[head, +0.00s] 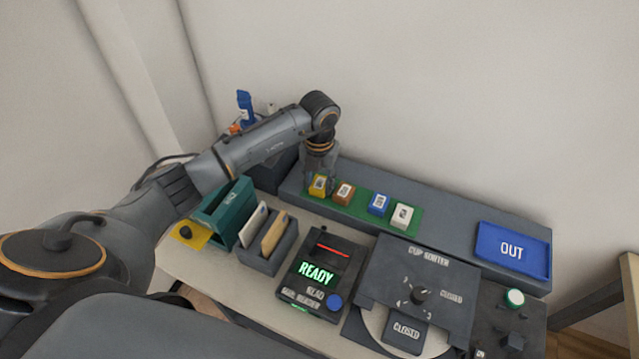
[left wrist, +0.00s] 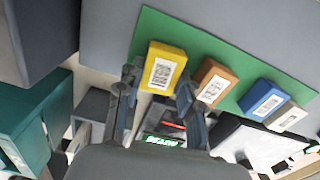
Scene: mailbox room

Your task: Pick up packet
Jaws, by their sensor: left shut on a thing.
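Several small packets with white barcode labels stand in a row on a green mat (head: 361,201). The yellow packet (head: 319,187) is at the left end; it also shows in the left wrist view (left wrist: 160,70). Beside it are a brown packet (head: 344,194), a blue packet (head: 379,205) and a white packet (head: 402,216). My left gripper (head: 319,176) reaches down over the mat, its fingers on either side of the yellow packet, shut on it. The fingers partly hide it in the head view. The packet looks level with the others. My right gripper is out of view.
A dark reader (head: 322,274) lit READY stands in front. A cup sorter (head: 420,270) marked CLOSED is to its right. A blue OUT tray (head: 513,251) sits on the shelf at right. A teal holder (head: 222,213) and a grey letter rack (head: 268,250) stand at left.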

